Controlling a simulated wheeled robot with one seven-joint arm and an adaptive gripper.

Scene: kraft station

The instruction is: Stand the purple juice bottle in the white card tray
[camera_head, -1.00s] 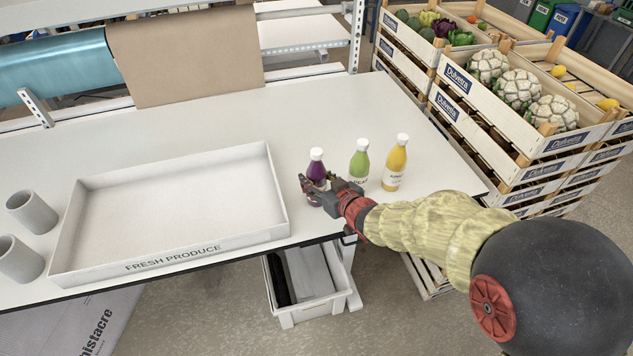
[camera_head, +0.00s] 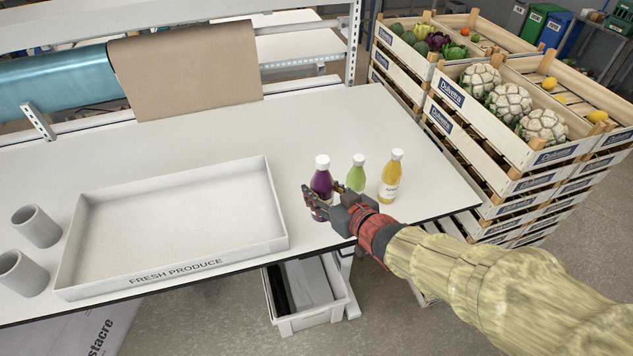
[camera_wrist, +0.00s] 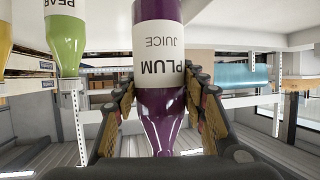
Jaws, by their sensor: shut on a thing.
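The purple plum juice bottle (camera_head: 321,182), with a white cap, is upright at the right end of the white table, just right of the tray. My gripper (camera_head: 313,200) is shut on it from the front right. In the wrist view the bottle (camera_wrist: 160,60) sits between both fingers (camera_wrist: 160,92), its label upside down in that picture. It looks raised a little off the table; its base is partly hidden by the gripper. The white card tray (camera_head: 175,271), marked FRESH PRODUCE, lies left of the bottle and is empty.
A green bottle (camera_head: 357,175) and a yellow bottle (camera_head: 392,178) stand close behind and right of the purple one. Two grey cups (camera_head: 36,227) are left of the tray. Stacked wooden crates (camera_head: 500,150) stand beyond the table's right edge. The table behind the tray is clear.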

